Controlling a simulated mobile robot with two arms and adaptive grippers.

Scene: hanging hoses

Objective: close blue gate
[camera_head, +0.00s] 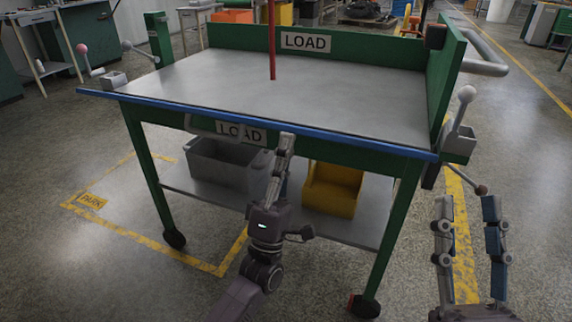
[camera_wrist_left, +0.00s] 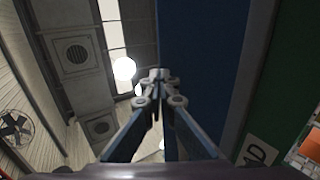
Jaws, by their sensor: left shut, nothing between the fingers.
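The blue gate (camera_head: 330,138) shows as a long blue bar along the near edge of the grey cart top (camera_head: 300,88). Below it is a green front with a LOAD plate (camera_head: 236,132). In the left wrist view a wide blue surface (camera_wrist_left: 203,45) lies right of the fingers. My left gripper (camera_head: 288,137) is shut and empty, pointing up in front of the green front, just below the blue bar. Whether it touches the bar I cannot tell. My right gripper (camera_head: 467,203) is open and empty, below and right of the cart's near right corner.
A ball-ended lever (camera_head: 464,103) stands at the right corner; another, with a pink ball (camera_head: 81,49), is at the left. A red hose (camera_head: 271,45) hangs over the top. Grey (camera_head: 218,163) and yellow (camera_head: 332,190) bins sit on the lower shelf. The floor in front is clear.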

